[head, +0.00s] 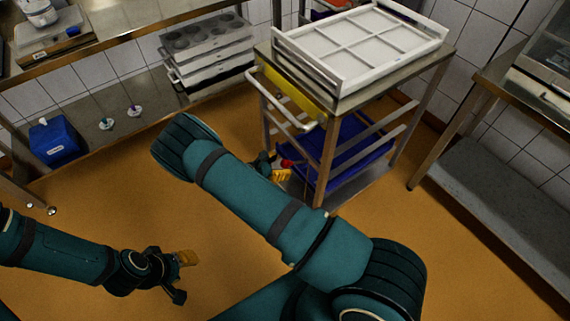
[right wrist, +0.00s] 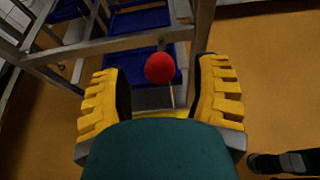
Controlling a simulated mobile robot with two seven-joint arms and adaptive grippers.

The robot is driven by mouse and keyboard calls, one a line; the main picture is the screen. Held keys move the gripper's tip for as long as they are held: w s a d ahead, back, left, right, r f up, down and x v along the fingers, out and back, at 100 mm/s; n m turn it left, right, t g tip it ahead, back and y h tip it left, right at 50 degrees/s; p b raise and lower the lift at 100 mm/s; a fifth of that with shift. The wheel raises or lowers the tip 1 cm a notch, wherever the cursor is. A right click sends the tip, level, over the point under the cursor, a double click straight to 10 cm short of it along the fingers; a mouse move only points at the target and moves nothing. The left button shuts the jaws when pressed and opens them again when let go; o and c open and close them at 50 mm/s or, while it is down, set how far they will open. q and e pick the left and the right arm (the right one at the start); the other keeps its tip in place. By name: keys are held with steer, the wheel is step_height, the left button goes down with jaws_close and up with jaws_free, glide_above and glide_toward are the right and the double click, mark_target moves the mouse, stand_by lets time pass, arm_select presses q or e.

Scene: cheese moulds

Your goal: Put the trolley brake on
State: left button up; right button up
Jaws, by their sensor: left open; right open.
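The metal trolley (head: 327,160) stands right of centre in the head view. A red ball knob (right wrist: 160,67) on a thin lever, which looks like its brake, shows in the right wrist view against the trolley's lower frame; it also shows low beside the trolley in the head view (head: 286,163). My right gripper (right wrist: 160,92) is open, its yellow fingers spread either side of the knob and not touching it. In the head view this gripper (head: 275,172) is partly hidden behind my arm. My left gripper (head: 186,271) is open and empty over the floor, well away from the trolley.
A white gridded tray (head: 362,48) is on the trolley's top and a blue crate (head: 352,150) is lower down. A steel bench (head: 510,150) stands at the right. A shelf at the left holds a blue container (head: 55,142). The orange floor in front is clear.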

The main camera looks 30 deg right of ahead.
steer(key=shift+x, duration=1.25)
steer(key=shift+c, duration=0.2)
jaws_close()
